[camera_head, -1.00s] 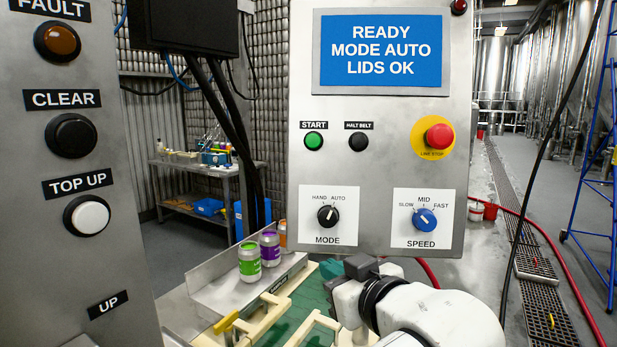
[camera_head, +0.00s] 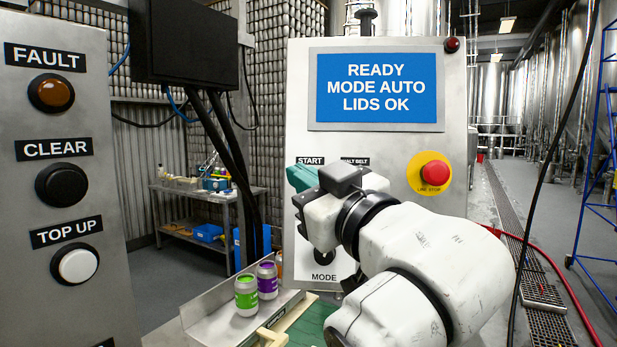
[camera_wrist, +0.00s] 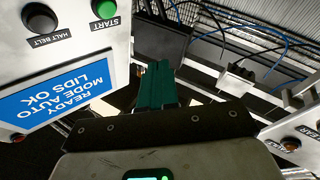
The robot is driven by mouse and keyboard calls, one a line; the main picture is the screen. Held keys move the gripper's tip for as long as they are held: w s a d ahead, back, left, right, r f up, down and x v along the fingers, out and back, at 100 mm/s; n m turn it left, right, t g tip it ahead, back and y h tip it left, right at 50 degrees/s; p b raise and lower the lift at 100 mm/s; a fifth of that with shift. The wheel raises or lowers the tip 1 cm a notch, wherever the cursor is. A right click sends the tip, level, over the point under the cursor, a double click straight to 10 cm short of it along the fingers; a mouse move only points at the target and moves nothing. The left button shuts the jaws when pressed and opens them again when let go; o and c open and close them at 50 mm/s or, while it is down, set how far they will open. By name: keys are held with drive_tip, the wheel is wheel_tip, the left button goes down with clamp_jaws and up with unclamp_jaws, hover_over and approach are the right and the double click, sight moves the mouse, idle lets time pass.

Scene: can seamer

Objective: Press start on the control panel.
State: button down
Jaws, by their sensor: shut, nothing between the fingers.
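The control panel (camera_head: 300,130) stands ahead, its blue screen (camera_head: 377,88) reading "READY MODE AUTO LIDS OK". The START label (camera_head: 311,160) shows in the head view, but the button below it is hidden behind my gripper (camera_head: 302,178). In the wrist view the green start button (camera_wrist: 103,9) shows at the top, beside the black halt belt button (camera_wrist: 39,18). My gripper's teal fingers (camera_wrist: 157,68) are shut and empty. They point past the panel's edge in the wrist view, apart from the green button; their exact distance from the panel is unclear.
A red stop button (camera_head: 435,173) sits on the panel's right. A second panel (camera_head: 20,215) with fault, clear and top up buttons stands at left. A black box (camera_head: 185,42) with hanging cables is behind.

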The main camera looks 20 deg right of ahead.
drive_tip(key=shift+d, duration=0.1)
drive_tip(key=w+d+f+b, duration=0.1)
drive_tip(key=w+d, duration=0.3)
drive_tip(key=w, duration=0.3)
drive_tip(key=shift+w+f+b, duration=0.25)
drive_tip(key=shift+b, duration=0.15)
drive_tip(key=shift+w+d, duration=0.2)
drive_tip(key=shift+d, duration=0.05)
idle(1.7)
drive_tip(key=shift+w, duration=0.15)
